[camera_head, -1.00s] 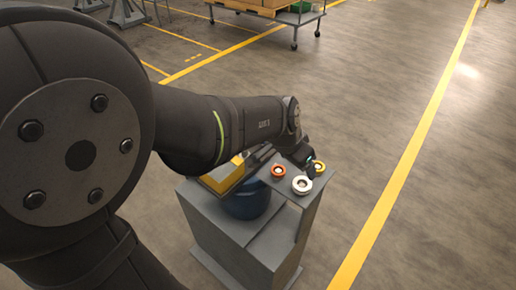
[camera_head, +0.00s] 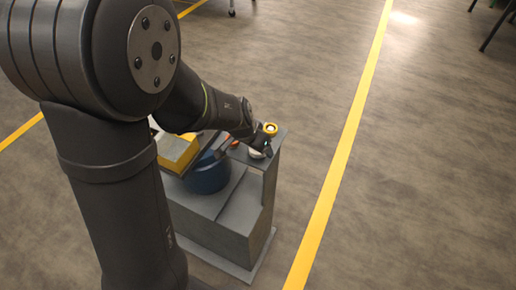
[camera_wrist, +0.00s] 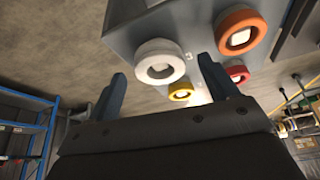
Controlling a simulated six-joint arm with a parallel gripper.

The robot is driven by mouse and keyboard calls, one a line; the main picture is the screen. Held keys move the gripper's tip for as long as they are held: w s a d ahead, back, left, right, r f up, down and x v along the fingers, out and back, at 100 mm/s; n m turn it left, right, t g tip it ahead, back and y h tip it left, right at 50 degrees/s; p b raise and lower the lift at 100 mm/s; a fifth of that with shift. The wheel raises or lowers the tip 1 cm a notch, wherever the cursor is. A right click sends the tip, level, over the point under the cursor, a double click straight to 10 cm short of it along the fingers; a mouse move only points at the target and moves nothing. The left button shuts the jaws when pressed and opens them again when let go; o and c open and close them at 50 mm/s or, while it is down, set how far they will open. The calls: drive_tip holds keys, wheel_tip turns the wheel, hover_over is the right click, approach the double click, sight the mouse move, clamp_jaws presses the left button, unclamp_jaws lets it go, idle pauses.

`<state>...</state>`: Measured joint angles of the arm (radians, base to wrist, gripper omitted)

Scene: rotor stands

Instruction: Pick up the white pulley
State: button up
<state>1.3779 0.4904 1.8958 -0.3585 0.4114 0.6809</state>
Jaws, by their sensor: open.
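The white pulley (camera_wrist: 158,62) is a thick ring with a pale centre, sitting on a grey stand top. In the wrist view it lies in line with the gap between the fingers of my gripper (camera_wrist: 162,70), which are apart with nothing held. The fingers appear short of the pulley, but the exact distance is hard to tell. In the head view the white pulley (camera_head: 256,154) is mostly hidden behind my gripper (camera_head: 264,143), which is over the stand top.
Near the white pulley are an orange pulley (camera_wrist: 241,35), a yellow one (camera_wrist: 181,92) and a red one (camera_wrist: 237,74). The stand (camera_head: 215,225) also carries a blue round body (camera_head: 207,175) and a yellow block (camera_head: 178,152). Open floor lies to the right.

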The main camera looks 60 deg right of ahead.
drive_tip(key=shift+d+f, duration=0.2)
drive_tip(key=shift+f, duration=0.25)
drive_tip(key=c, duration=1.2)
